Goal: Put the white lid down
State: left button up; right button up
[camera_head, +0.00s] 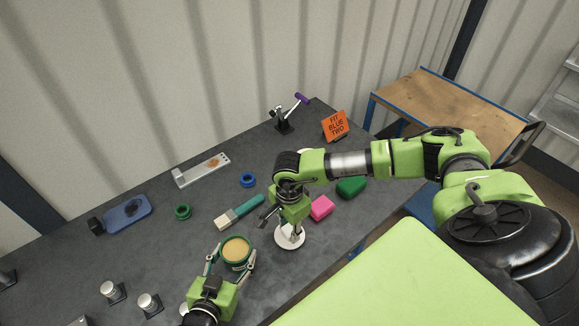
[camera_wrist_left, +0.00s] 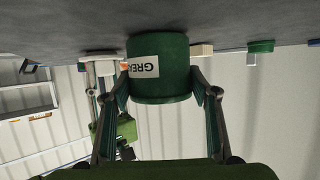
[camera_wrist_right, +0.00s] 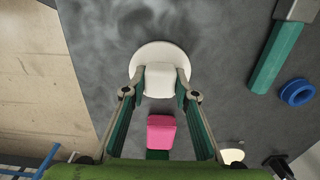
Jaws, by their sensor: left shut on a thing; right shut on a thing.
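The white lid (camera_head: 290,237) is a flat disc with a raised knob, under my right gripper (camera_head: 291,228) at the middle of the dark table. In the right wrist view the right gripper (camera_wrist_right: 160,95) is shut on the knob of the lid (camera_wrist_right: 159,56). I cannot tell whether its rim touches the table. My left gripper (camera_head: 231,260) is shut on the green grease can (camera_head: 236,250), which is open at the top and shows tan contents. The left wrist view shows the can (camera_wrist_left: 160,80) between the left gripper's fingers (camera_wrist_left: 163,95), its label partly hidden.
A pink block (camera_head: 321,207) and a dark green block (camera_head: 351,187) lie right of the lid. A brush (camera_head: 240,212), a green ring (camera_head: 183,211) and a blue ring (camera_head: 248,180) lie behind the can. An orange sign (camera_head: 335,126) stands at the back. Metal fittings (camera_head: 149,302) stand front left.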

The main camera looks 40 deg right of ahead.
aim_at(290, 229)
pick_arm(q)
jog(key=shift+r, duration=0.1)
pick_arm(e)
jog(key=o, duration=1.2)
jog(key=shift+f, duration=0.15)
jog(key=shift+o, duration=0.2)
notch_tip(290, 229, up, 12)
jog(key=shift+r, duration=0.2)
pick_arm(q)
jog(key=o, duration=1.6)
jog(key=shift+c, duration=0.2)
